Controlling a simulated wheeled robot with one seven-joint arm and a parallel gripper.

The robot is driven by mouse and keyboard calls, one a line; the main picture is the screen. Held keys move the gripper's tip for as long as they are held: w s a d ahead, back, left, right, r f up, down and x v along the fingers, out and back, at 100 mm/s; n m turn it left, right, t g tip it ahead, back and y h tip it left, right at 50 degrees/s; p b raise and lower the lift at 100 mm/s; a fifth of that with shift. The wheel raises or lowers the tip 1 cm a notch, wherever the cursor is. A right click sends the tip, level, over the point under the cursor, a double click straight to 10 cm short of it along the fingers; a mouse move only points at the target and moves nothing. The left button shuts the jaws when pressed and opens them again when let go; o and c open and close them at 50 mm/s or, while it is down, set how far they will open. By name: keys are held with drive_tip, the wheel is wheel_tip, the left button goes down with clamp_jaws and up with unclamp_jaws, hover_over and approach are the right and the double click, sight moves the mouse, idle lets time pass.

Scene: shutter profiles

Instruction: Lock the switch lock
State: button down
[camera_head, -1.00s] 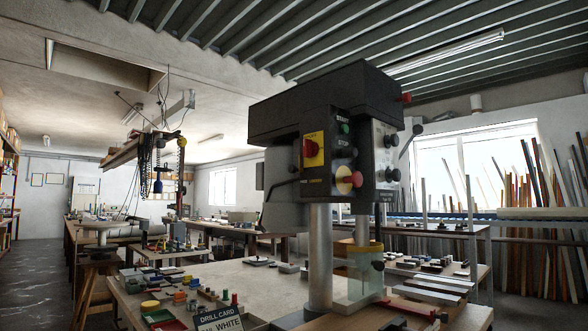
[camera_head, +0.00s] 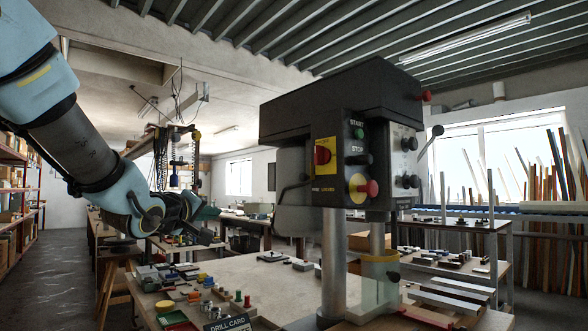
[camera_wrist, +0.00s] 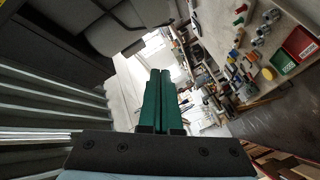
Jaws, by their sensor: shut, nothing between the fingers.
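A drill press head (camera_head: 345,105) stands in the middle of the head view. Its front carries a red rotary switch on a yellow plate (camera_head: 325,157), with small lettering below too blurred to read surely. I cannot tell which fitting is the switch lock. Beside it are a green start button (camera_head: 358,133), a dark stop button (camera_head: 357,157) and a red knob on a yellow disc (camera_head: 363,188). My gripper (camera_head: 212,236) is left of the drill, apart from it. In the wrist view its green fingers (camera_wrist: 160,100) lie close together, shut and empty.
The bench (camera_head: 240,287) below holds small coloured parts, trays and a drill card (camera_head: 228,325). A clear guard (camera_head: 380,283) and column (camera_head: 334,260) stand under the drill head. A lever (camera_head: 430,142) sticks out on its right. Open air lies between my gripper and the drill.

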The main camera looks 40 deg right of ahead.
drive_tip(key=s+d+r+m+g+h, duration=0.1)
drive_tip(key=s+d+r+g+h, duration=0.2)
drive_tip(key=s+d+r, duration=0.4)
wheel_tip(320, 180, up, 2)
drive_tip(key=shift+s+d+r+h+p, duration=0.3)
drive_tip(key=shift+s+h, duration=0.2)
drive_tip(key=shift+h, duration=0.4)
drive_tip(key=d+p, duration=0.5)
drive_tip(key=d, duration=0.4)
drive_tip(key=shift+s+d+f+p, duration=0.15)
drive_tip(key=shift+f+p, duration=0.1)
drive_tip(key=shift+p, duration=0.1)
